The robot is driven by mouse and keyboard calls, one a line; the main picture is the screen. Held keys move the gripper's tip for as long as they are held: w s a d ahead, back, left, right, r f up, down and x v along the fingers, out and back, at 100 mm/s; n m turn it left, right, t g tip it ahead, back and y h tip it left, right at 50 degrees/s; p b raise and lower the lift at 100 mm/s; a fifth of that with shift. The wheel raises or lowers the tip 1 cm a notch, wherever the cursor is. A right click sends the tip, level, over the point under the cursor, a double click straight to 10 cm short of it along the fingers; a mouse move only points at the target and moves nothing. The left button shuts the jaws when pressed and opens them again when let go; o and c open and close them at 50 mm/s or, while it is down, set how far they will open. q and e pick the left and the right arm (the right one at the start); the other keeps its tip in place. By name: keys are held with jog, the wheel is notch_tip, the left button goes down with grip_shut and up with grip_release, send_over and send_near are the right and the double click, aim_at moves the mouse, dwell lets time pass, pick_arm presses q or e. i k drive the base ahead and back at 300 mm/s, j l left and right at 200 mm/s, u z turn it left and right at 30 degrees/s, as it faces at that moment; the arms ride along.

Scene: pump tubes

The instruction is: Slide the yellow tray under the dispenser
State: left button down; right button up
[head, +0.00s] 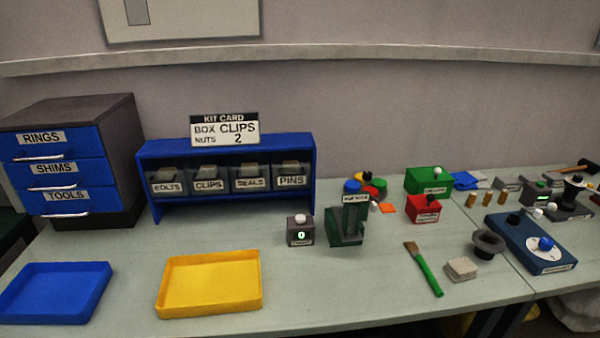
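The yellow tray (210,306) lies flat and empty on the bench near its front edge, left of the middle. Behind it stands a blue rack (143,172) with several grey bins labelled BOLTS, CLIPS, SEALS and PINS. A small green device (346,240) with an upright dark part and a label too small to read stands to the right of the tray. I cannot tell for sure which of these is the dispenser. The tray is apart from both. Neither of my grippers is in view.
An empty blue tray (52,319) lies left of the yellow one. A small grey box (299,231) showing 0 stands beside the green device. A brush (428,273) and sponge (461,269) lie to the right. The bench between the yellow tray and rack is clear.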

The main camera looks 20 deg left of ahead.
aim_at(205, 284)
jog(key=u, duration=1.35)
